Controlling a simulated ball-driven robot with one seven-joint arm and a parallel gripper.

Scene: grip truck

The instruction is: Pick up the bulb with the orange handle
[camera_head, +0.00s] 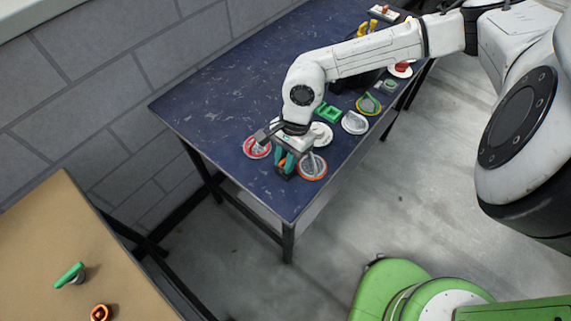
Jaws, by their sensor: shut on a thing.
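My gripper (286,168) is at the near left end of the dark blue table, its teal fingers pointing down. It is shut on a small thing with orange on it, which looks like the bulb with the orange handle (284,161). The fingers hide most of it, and I cannot tell whether it touches the table. A round grey piece with an orange rim (313,167) sits just right of the fingers.
A tan table (40,235) bears a green-handled piece (70,275) and an orange-ringed piece (101,312).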

